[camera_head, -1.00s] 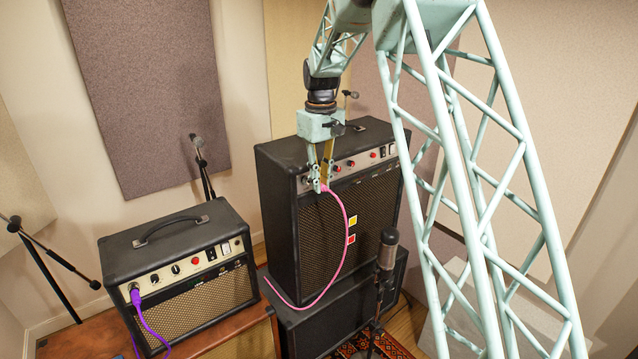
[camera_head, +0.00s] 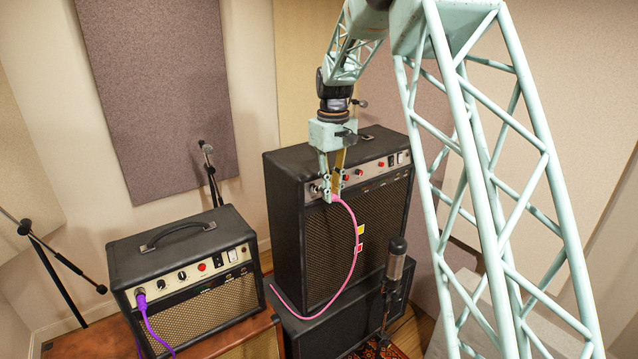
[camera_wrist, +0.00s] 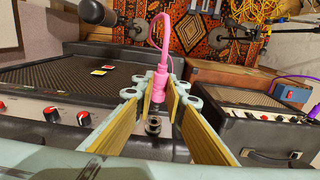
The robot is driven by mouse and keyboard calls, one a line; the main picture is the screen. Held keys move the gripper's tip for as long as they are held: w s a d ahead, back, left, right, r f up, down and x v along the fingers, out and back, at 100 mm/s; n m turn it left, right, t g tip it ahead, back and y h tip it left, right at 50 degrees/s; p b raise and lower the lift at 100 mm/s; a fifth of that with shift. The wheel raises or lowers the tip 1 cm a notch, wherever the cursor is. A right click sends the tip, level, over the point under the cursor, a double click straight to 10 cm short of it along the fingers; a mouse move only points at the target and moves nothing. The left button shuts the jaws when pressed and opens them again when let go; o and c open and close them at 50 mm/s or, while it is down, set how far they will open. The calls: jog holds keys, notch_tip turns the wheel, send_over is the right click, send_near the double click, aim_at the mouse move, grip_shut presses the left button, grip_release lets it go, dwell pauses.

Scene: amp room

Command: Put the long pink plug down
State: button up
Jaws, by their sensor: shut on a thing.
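The long pink plug (camera_wrist: 159,85) is between the yellow-lined fingers of my gripper (camera_wrist: 152,100) in the wrist view. My gripper (camera_head: 331,194) is shut on it, low in front of the control panel of the tall black amp (camera_head: 290,225). A pink cable (camera_head: 355,262) hangs from the plug in a curve down the amp's front. A dark round fitting (camera_wrist: 153,126) shows just below the plug's end in the wrist view; I cannot tell whether they touch.
A smaller black amp (camera_head: 180,250) stands at the left with a purple plug (camera_head: 141,300) in its panel. A microphone (camera_head: 396,258) stands in front of the tall amp. Another microphone stand (camera_head: 60,262) is at far left. A patterned rug (camera_wrist: 195,45) lies on the floor.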

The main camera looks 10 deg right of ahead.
jog(key=shift+f, duration=0.1)
jog(key=s+f+m+b, duration=0.1)
jog(key=s+f+b, duration=0.2)
jog(key=f, duration=0.8)
jog(key=s+a+f+m+b, duration=0.1)
jog(key=s+f+m+b, duration=0.1)
jog(key=s+f, duration=0.6)
jog(key=s+f+m+b, duration=0.1)
jog(key=s+f+b, duration=0.3)
jog(key=f, duration=1.1)
jog(key=shift+s+a+m+b, duration=0.15)
jog(key=shift+s+m+b, duration=0.2)
jog(key=shift+s, duration=0.5)
jog(key=shift+r, duration=0.1)
